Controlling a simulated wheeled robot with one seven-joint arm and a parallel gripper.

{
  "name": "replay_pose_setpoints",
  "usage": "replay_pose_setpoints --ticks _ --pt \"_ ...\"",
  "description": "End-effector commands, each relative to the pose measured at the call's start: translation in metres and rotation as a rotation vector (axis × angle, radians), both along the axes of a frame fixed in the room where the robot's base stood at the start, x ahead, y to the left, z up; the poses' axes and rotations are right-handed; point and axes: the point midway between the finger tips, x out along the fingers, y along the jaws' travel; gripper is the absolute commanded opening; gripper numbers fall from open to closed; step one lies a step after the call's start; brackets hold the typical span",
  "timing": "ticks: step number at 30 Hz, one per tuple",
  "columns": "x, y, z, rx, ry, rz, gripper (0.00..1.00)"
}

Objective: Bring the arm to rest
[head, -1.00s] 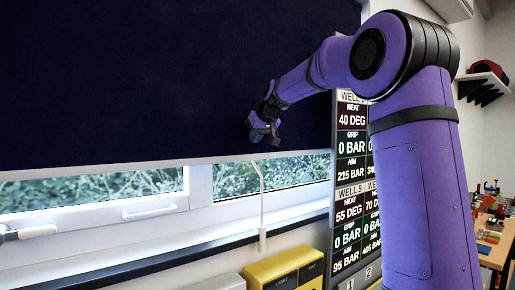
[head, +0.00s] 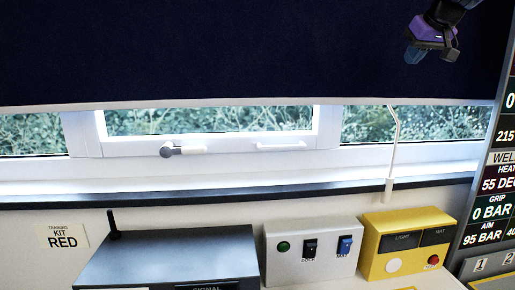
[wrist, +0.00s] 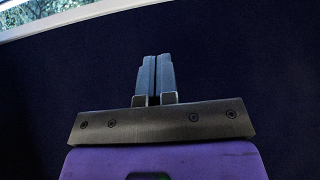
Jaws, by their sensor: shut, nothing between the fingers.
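My gripper (head: 413,55) is at the top right of the head view, in front of a dark navy blind (head: 230,50). In the wrist view my gripper (wrist: 155,58) shows its two grey-blue fingers side by side, shut and empty. The blind fills most of the wrist view behind the fingers. My gripper seems clear of the blind, but the exact gap cannot be told. Most of my arm is outside the head view.
Below the blind are a white window (head: 210,147) and a thin white wand (head: 394,145). Underneath stand a dark box with an antenna (head: 165,258), a grey switch box (head: 312,265) and a yellow box (head: 405,255). A display board (head: 492,185) stands at right.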

Motion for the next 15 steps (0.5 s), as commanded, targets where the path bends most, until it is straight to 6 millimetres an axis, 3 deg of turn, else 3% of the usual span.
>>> replay_pose_setpoints --ticks 6,15 --pt "-0.070 0.072 -0.035 -0.014 0.088 -0.004 0.00" --pt "-0.190 0.132 -0.108 -0.019 0.192 -0.027 0.00"
